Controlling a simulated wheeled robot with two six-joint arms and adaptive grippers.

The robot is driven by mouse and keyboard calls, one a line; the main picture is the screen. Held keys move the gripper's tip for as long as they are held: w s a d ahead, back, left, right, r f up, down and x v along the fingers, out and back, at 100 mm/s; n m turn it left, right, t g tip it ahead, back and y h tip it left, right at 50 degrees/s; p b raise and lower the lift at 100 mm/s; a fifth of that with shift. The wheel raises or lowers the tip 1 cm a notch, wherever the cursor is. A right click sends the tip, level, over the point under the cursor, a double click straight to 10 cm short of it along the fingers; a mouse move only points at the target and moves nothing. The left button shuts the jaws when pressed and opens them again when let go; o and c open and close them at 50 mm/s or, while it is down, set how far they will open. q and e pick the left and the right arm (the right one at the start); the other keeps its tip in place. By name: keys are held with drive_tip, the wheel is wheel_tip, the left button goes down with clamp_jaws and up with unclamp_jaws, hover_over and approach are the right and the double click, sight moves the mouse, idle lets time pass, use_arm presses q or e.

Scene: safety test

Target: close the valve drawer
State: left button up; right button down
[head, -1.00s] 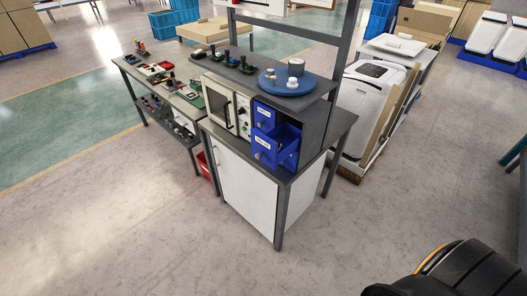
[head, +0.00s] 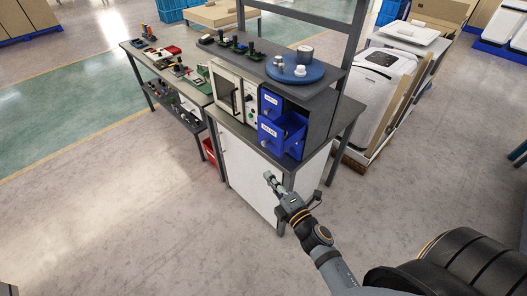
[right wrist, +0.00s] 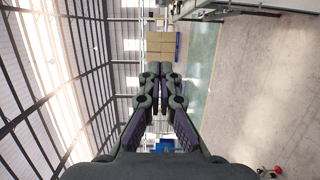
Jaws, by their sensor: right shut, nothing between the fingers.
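A lower blue drawer (head: 270,136) sticks out of the dark shelf unit on the bench. Its front has a white label too small to read surely and a knob. An upper blue drawer (head: 272,104), also labelled, looks shut. Which label names the valve I cannot tell. My right gripper (head: 269,178) is shut and empty, in front of the white cabinet and below the open drawer in the head view, apart from it. Its closed fingers also show in the right wrist view (right wrist: 160,75), where the drawers cannot be made out. My left gripper is not in view.
A white oven-like box (head: 229,96) stands left of the drawers. A blue round tray (head: 308,75) with a dark cup and white pieces sits above them. A white cabinet (head: 245,180) is under the bench. The floor in front is clear.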

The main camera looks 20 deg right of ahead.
sight(294, 136)
drive_tip(key=w+d+p, duration=0.2)
drive_tip(key=w+p, duration=0.1)
drive_tip(key=w, duration=0.8)
drive_tip(key=shift+w, duration=0.35)
drive_tip(key=shift+f, duration=0.1)
drive_tip(key=w+d+b, duration=0.1)
drive_tip(key=w+d, duration=0.1)
drive_tip(key=d, duration=0.2)
drive_tip(key=w+d+b, duration=0.1)
drive_tip(key=d, duration=0.3)
drive_tip(key=w+d+b, duration=0.1)
drive_tip(key=w+d, duration=0.1)
drive_tip(key=d, duration=0.3)
drive_tip(key=shift+w+f, duration=0.1)
drive_tip(key=shift+w, duration=0.25)
drive_tip(key=shift+a+r, duration=0.1)
drive_tip(key=shift+r, duration=0.15)
